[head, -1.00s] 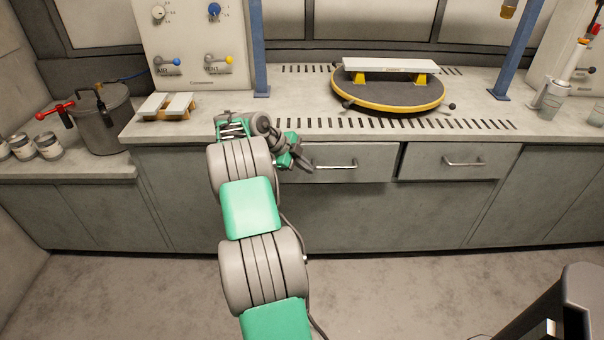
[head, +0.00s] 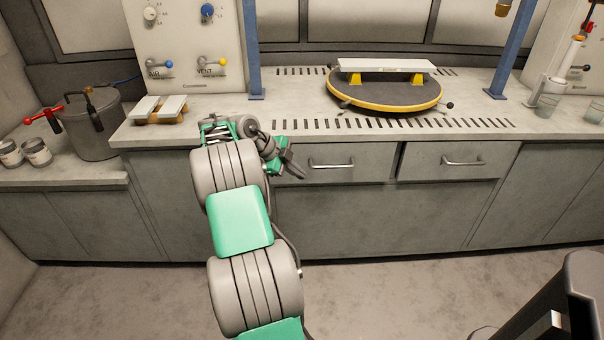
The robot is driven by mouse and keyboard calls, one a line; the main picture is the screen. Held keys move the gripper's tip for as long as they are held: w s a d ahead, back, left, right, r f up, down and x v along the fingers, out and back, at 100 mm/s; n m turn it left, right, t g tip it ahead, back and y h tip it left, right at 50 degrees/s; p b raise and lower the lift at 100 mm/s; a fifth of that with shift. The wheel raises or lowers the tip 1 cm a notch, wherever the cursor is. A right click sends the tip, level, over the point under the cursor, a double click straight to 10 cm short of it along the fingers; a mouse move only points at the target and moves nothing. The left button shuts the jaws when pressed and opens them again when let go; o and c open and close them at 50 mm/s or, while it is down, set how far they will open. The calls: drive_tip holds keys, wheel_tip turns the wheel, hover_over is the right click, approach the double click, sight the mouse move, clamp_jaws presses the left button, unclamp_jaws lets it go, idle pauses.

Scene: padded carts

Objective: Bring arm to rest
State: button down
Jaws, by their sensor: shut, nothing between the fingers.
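My arm reaches up from the bottom of the head view, with grey joints and green covers. My gripper (head: 298,174) is at its far end, in front of the counter's drawer fronts and left of a drawer handle. It points down and to the right. Its dark fingers are together with nothing seen between them. My own wrist partly hides the gripper's base.
The counter (head: 300,125) edge lies just behind my wrist. A metal pot (head: 95,125) stands at left. Drawer handles (head: 331,164) stick out.

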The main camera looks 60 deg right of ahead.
drive_tip(key=w+a+r+n+t+p, duration=0.2)
drive_tip(key=w+a+r+n+p, duration=0.3)
drive_tip(key=a+r, duration=0.35)
drive_tip(key=w+a+r+n+t+p, duration=0.1)
drive_tip(key=w+a+r+n+p, duration=0.35)
drive_tip(key=a+r, duration=0.4)
drive_tip(key=w+a+r+n+t+y+p, duration=0.1)
drive_tip(key=a+r+n+t+p, duration=0.1)
drive_tip(key=a+r+n+p, duration=0.25)
drive_tip(key=w+a+r+n+t+p, duration=0.1)
drive_tip(key=a+r+n, duration=0.2)
drive_tip(key=a+n, duration=0.35)
drive_tip(key=s+a+n+y+p, duration=0.1)
drive_tip(key=s+a+n+p, duration=0.1)
drive_tip(key=a, duration=0.6)
drive_tip(key=s+a+n+t+y+p, duration=0.1)
drive_tip(key=s+a+n+y+p, duration=0.1)
drive_tip(key=s+a+n, duration=0.3)
drive_tip(key=s+a+n+y+p, duration=0.2)
drive_tip(key=s+a+n, duration=0.2)
drive_tip(key=a+n, duration=0.3)
drive_tip(key=a, duration=0.5)
drive_tip(key=shift+a+r+t, duration=0.25)
drive_tip(key=shift+t, duration=0.15)
